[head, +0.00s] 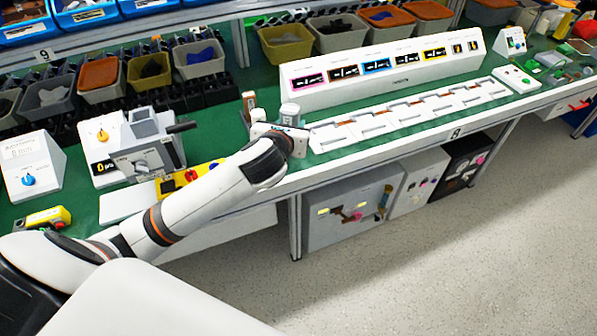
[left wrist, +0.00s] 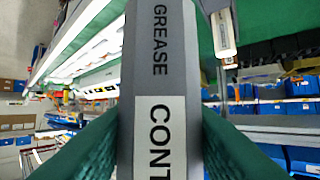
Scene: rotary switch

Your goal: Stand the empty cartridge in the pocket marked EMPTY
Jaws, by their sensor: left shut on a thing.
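My left gripper (head: 287,130) is shut on a grey cartridge (head: 290,112), above the front part of the bench. In the left wrist view the cartridge (left wrist: 160,75) stands between two green finger pads and reads "GREASE" and "CONT", with the rest cut off. I cannot read whether it is the empty one. A second, brown and white upright object (head: 249,102) is just left of the held cartridge; a pale object (left wrist: 225,35) also shows in the left wrist view. I cannot make out a pocket marked EMPTY. My right gripper is not in view.
A row of white trays (head: 405,118) lies right of my gripper, before a long white label stand (head: 385,75). Bins line the back. My arm hides part of the front edge.

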